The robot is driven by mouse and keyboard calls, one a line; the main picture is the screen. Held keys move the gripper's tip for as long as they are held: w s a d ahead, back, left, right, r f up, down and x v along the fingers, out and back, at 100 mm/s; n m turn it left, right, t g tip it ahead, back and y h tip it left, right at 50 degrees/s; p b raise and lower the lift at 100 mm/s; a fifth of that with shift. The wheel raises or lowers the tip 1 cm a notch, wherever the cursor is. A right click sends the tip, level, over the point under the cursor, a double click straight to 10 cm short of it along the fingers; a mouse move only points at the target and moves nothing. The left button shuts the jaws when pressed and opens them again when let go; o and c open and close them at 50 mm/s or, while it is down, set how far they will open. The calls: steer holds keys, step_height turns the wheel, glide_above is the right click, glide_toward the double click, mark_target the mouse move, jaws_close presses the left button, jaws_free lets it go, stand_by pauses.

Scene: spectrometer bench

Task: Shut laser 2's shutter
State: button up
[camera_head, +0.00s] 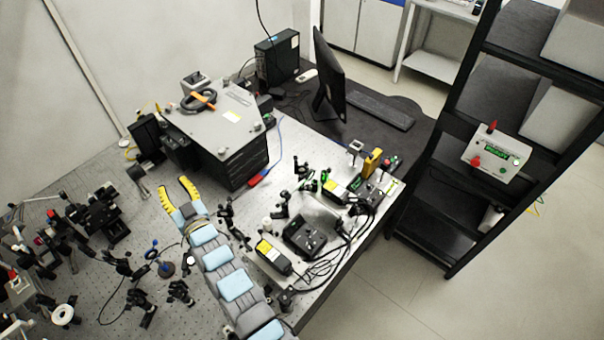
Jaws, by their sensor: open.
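My gripper (175,183) is open and empty, its two yellow fingers spread above the optical table, left of the grey-topped black box. My blue and grey arm reaches up to it from the bottom edge. A dark box with a yellow label (273,257) sits on the table right of my arm. A similar labelled box (334,191) stands farther back, near a yellow upright part (373,161). No readable label shows which one is laser 2, and I cannot make out its shutter or the shutter's state.
The large black box (243,165) with a grey top stands beside my gripper. Dense optics mounts (97,215) fill the table's left side. Cables (325,263) lie near the right edge. A white controller (496,158) with green display sits on a black rack (437,200). A monitor (327,80) stands behind.

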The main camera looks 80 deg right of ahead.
steer(key=s+d+f+m+g+y+b, duration=0.1)
steer(key=s+d+f+g+y, duration=0.2)
steer(key=s+d, duration=0.7)
steer(key=s+d+f+m+g+y+b, duration=0.15)
steer(key=s+d+g, duration=0.5)
steer(key=d, duration=0.65)
steer(key=s+r+m+g+y+b, duration=0.15)
steer(key=s+y, duration=0.35)
steer(key=s, duration=2.2)
steer(key=b, duration=0.9)
glide_toward(329, 172)
steer(key=shift+g, duration=0.3)
steer(key=shift+p+x, duration=1)
steer(key=shift+x, duration=4.75)
steer(key=shift+w, duration=0.15)
jaws_close()
